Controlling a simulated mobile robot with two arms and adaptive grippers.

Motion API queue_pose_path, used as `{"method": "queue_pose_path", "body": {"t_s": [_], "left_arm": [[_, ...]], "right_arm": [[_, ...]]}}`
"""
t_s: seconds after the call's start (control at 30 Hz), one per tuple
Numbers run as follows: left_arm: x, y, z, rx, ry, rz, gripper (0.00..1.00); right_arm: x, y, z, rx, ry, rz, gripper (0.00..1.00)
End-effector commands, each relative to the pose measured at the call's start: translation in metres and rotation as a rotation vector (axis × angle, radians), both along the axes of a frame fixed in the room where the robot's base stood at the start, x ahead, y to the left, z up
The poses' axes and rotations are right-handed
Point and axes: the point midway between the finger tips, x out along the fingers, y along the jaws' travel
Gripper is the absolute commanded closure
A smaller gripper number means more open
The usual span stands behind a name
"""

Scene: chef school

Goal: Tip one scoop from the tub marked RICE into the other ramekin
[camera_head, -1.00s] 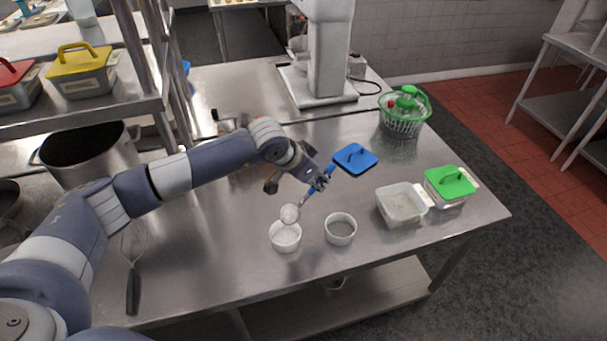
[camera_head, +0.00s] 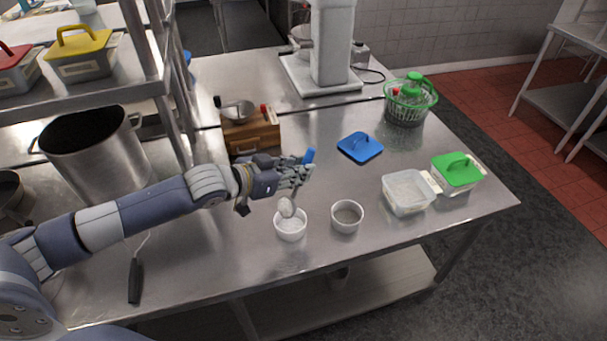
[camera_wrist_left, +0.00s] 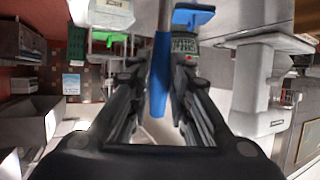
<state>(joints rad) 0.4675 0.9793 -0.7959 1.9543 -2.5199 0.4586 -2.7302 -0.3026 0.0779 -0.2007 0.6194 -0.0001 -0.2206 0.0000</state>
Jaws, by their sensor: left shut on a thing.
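My left gripper (camera_head: 298,172) is shut on the blue handle of a scoop (camera_head: 286,207); the handle also shows between the fingers in the left wrist view (camera_wrist_left: 160,75). The scoop's bowl hangs tilted over the left white ramekin (camera_head: 291,234), which has white contents. The right ramekin (camera_head: 347,225) stands beside it and looks greyish inside, with no white heap visible. An open clear tub (camera_head: 405,207) with pale contents stands to the right; no label is readable. Its contents cannot be told for sure. My right gripper is not in view.
A green-lidded tub (camera_head: 457,172) stands behind the open tub. A blue lid (camera_head: 360,147) lies on the steel table. A green basket (camera_head: 408,105), a wooden box (camera_head: 252,137) and a whisk (camera_head: 135,280) are also there. The table's front right is clear.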

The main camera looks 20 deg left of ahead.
Motion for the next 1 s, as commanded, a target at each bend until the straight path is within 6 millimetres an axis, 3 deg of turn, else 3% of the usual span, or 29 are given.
{"method": "queue_pose_path", "body": {"t_s": [0.1,0.4,1.0], "left_arm": [[-0.007,0.004,-0.005,-0.036,-0.051,-0.001,1.00],[-0.020,0.012,0.002,-0.117,-0.172,-0.001,1.00],[-0.024,0.016,0.009,-0.149,-0.227,0.000,1.00]], "right_arm": [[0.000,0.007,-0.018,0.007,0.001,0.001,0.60],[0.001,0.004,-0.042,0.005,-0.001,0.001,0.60],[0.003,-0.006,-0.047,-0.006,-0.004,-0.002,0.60]]}}
